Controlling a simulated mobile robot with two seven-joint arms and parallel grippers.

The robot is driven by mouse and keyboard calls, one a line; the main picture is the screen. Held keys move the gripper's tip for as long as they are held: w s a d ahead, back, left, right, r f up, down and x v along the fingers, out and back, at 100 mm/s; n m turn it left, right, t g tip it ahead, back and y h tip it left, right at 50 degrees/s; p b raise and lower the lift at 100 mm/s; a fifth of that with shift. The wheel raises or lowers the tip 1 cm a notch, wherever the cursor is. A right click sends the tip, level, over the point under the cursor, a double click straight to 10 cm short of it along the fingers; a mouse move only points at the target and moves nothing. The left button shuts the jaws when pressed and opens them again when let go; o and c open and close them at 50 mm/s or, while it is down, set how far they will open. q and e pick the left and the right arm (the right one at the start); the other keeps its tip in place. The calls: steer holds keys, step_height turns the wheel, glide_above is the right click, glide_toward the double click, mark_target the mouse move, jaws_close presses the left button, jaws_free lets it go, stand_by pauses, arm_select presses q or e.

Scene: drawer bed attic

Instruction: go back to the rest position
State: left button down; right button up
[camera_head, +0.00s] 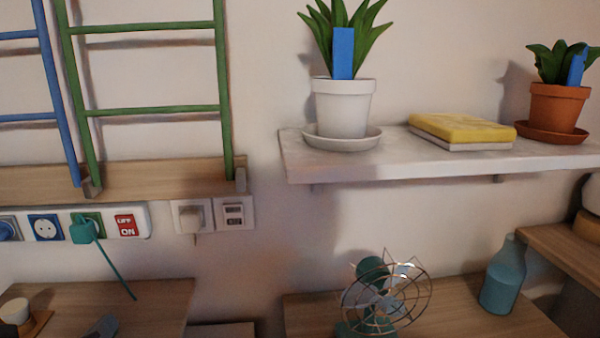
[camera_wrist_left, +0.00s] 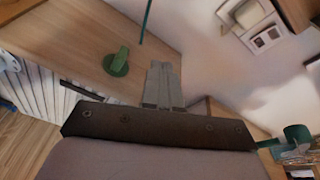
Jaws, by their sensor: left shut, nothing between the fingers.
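My left gripper (camera_head: 103,326) shows only as a small grey tip at the bottom left of the head view, over the wooden desk top (camera_head: 150,300). In the left wrist view its two grey fingers (camera_wrist_left: 162,84) lie together, shut, with nothing between them. They point across the desk, where a small green object (camera_wrist_left: 117,62) stands to their left. The fingers appear apart from it. My right gripper is in neither view.
A green plug (camera_head: 84,230) sits in the wall power strip, its cord hanging toward the desk. A wire fan (camera_head: 385,298) and a blue bottle (camera_head: 503,275) stand on the right desk. A shelf (camera_head: 400,162) above holds potted plants and a yellow book (camera_head: 462,128).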

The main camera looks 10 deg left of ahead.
arm_select(q)
steer(key=s+d+f+n+g+h+p, duration=0.2)
steer(key=s+d+f+n, duration=0.3)
steer(key=d+f+n, duration=0.4)
steer(key=s+d+f+n+g+h+p, duration=0.2)
steer(key=d+f+n, duration=0.6)
steer(key=n, duration=0.8)
steer(key=s+f+h+p, duration=0.1)
steer(key=s+h+p, duration=0.1)
steer(key=shift+s+d+f+n, duration=0.2)
steer(key=shift+s+d+n, duration=0.15)
steer(key=shift+n, duration=0.05)
